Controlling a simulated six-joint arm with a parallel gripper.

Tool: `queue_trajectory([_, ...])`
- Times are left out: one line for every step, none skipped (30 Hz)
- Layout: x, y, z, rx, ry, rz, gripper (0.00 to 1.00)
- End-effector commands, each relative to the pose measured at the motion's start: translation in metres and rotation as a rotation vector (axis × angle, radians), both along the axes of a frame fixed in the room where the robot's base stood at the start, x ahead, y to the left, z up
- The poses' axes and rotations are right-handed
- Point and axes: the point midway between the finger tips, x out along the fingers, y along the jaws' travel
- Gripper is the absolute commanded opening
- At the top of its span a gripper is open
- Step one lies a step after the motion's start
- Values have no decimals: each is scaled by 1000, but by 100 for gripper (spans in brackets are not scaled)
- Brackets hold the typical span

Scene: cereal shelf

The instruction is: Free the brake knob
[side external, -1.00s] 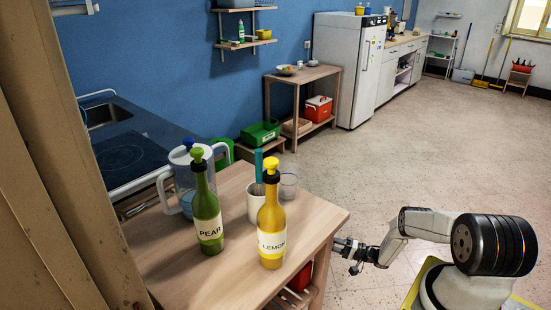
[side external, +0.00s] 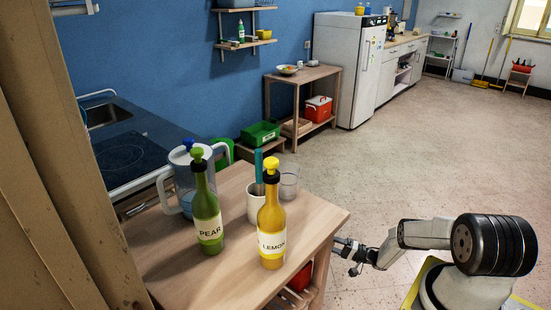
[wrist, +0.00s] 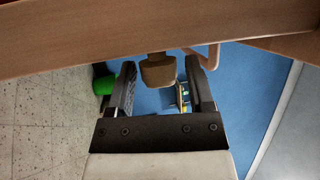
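A brown, blocky knob (wrist: 158,70) hangs on a short stem under a wooden edge in the wrist view; I take it for the brake knob. My gripper (wrist: 160,85) is open, with one finger on each side of the knob and a small gap showing on both sides. In the side view my gripper (side external: 345,249) is low at the right corner of the wooden table (side external: 225,285), below its top. The knob cannot be made out in the side view.
A green PEAR bottle (side external: 207,215), a yellow LEMON bottle (side external: 271,225), a clear glass (side external: 289,182) and a pitcher (side external: 182,180) stand on the table. A wooden board (wrist: 120,38) crosses close above my fingers. The floor to the right is open.

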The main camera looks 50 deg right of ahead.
Motion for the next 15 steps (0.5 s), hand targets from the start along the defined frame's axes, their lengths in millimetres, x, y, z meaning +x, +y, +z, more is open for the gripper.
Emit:
queue_trajectory([0, 0, 0, 0, 1, 0, 84])
queue_trajectory([0, 0, 0, 0, 1, 0, 84])
queue_trajectory([0, 0, 0, 0, 1, 0, 84])
queue_trajectory([0, 0, 0, 0, 1, 0, 84])
queue_trajectory([0, 0, 0, -1, 2, 0, 84])
queue_trajectory([0, 0, 0, -1, 2, 0, 84])
queue_trajectory([0, 0, 0, -1, 2, 1, 84])
queue_trajectory([0, 0, 0, -1, 2, 1, 84])
queue_trajectory([0, 0, -1, -1, 2, 1, 84])
queue_trajectory([0, 0, -1, -1, 3, 1, 84])
queue_trajectory([0, 0, -1, -1, 3, 1, 84])
queue_trajectory([-1, 0, -1, -1, 3, 0, 84])
queue_trajectory([-2, 0, -1, -1, 3, 0, 84])
queue_trajectory([-2, -1, -1, -1, 3, 0, 84])
queue_trajectory([-4, -2, -2, -1, 3, 0, 84])
